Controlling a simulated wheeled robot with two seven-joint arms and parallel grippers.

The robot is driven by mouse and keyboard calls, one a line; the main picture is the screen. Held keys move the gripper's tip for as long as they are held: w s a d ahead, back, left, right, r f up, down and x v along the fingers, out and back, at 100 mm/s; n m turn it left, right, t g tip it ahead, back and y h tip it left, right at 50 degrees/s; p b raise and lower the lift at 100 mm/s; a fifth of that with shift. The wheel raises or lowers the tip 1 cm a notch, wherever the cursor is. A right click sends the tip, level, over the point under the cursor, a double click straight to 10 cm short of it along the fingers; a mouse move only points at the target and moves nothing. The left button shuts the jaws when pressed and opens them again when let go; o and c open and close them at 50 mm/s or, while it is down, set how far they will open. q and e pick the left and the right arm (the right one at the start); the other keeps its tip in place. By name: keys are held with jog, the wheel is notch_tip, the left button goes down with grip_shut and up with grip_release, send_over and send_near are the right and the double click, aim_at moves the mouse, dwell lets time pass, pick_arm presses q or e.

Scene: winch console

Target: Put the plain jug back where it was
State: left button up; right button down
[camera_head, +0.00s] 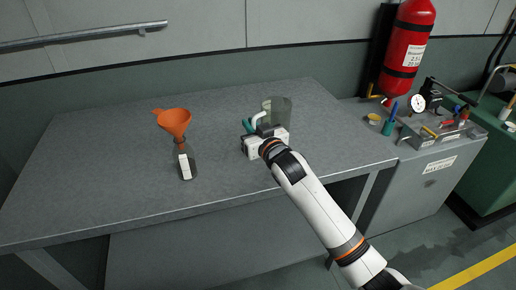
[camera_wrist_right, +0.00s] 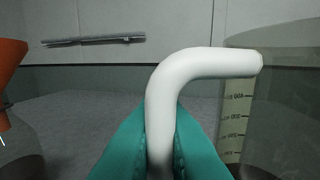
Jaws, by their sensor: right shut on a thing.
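A see-through grey jug (camera_head: 280,108) with a white handle is at the right part of the grey bench, seen in the head view. In the right wrist view the jug (camera_wrist_right: 285,105) fills the right side and bears a pale measuring scale. My right gripper (camera_head: 251,124) has teal fingers and is shut on the white handle (camera_wrist_right: 160,105), one finger on each side of it. The jug looks upright. My gripper and wrist hide its lower part, so I cannot tell whether it touches the bench. My left gripper is not in view.
A dark bottle (camera_head: 185,165) with an orange funnel (camera_head: 174,121) in its neck stands left of the jug on the bench (camera_head: 90,190). A console (camera_head: 436,124) with a gauge and a red extinguisher (camera_head: 409,45) are at right. The bench between bottle and jug is clear.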

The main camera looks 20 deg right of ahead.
jog(key=shift+f, duration=2.9)
jog(key=shift+f, duration=0.1)
jog(key=c, duration=1.5)
grip_release()
jog(key=v, duration=1.2)
jog(key=shift+b, duration=0.3)
